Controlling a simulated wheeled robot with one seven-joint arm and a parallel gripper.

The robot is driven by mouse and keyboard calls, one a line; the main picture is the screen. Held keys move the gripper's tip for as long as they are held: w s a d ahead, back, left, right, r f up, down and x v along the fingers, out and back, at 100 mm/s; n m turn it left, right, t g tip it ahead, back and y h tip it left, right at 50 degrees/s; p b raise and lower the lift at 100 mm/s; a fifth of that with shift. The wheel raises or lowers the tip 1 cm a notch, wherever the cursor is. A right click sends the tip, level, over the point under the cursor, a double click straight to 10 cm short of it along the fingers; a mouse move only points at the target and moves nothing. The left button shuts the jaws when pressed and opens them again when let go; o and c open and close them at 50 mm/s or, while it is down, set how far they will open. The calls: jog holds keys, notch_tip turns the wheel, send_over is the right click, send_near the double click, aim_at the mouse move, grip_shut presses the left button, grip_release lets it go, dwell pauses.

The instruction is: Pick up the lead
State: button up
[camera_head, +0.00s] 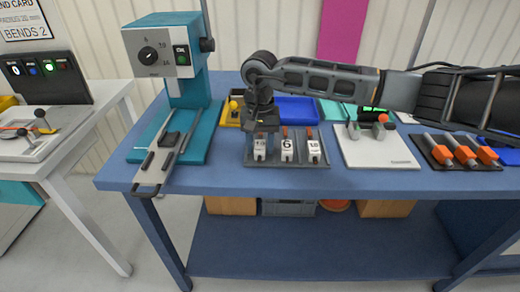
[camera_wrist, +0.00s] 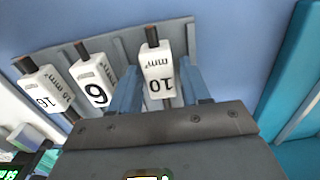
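Three white labelled leads stand in a grey rack (camera_head: 290,164) on the blue bench. The left one (camera_head: 260,148) carries a 10 mark, the middle one (camera_head: 288,148) a 6 and the right one (camera_head: 314,150) a 16. My gripper (camera_head: 260,147) points down over the left lead. In the wrist view, my two fingers (camera_wrist: 165,85) stand on either side of the 10 lead (camera_wrist: 158,75), with narrow gaps. The 6 lead (camera_wrist: 93,80) and 16 lead (camera_wrist: 43,84) are outside the fingers. The lower end of the 10 lead is hidden by the gripper body.
A teal machine (camera_head: 172,60) with a dial stands left of the rack. Behind are a yellow bin (camera_head: 232,112) and a blue tray (camera_head: 297,109). A white board (camera_head: 376,150) and a dark rack with orange-ended tools (camera_head: 455,152) lie to the right.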

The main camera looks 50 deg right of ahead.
grip_shut()
jog(key=shift+r, duration=0.15)
